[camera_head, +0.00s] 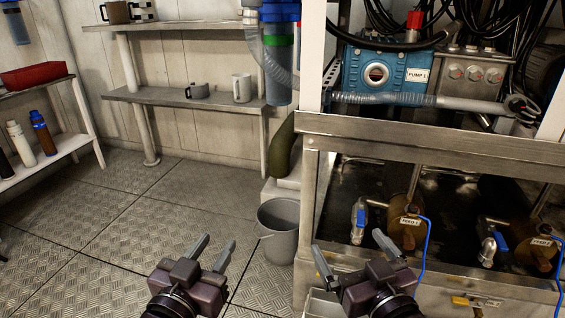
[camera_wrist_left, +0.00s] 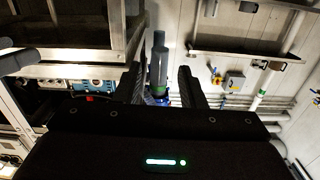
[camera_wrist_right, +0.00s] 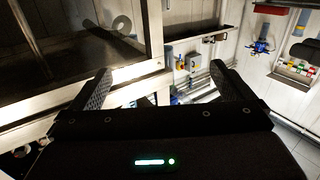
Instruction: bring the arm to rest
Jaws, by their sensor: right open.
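My left gripper (camera_head: 212,255) is in the lower middle of the head view, over the metal floor. Its two fingers are apart with nothing between them, and they also stand apart in the left wrist view (camera_wrist_left: 160,85). My right gripper (camera_head: 354,258) is at the lower right of the head view, in front of the machine frame. Its fingers are spread and empty, and the right wrist view shows them wide apart (camera_wrist_right: 165,90). Neither gripper touches anything that I can see.
The machine frame (camera_head: 430,140) with a blue pump (camera_head: 362,62) and a dark basin with valves fills the right side. A grey bucket (camera_head: 278,240) stands on the floor beside it. Shelves with mugs (camera_head: 180,97) stand at the back. The floor (camera_head: 110,230) at left is clear.

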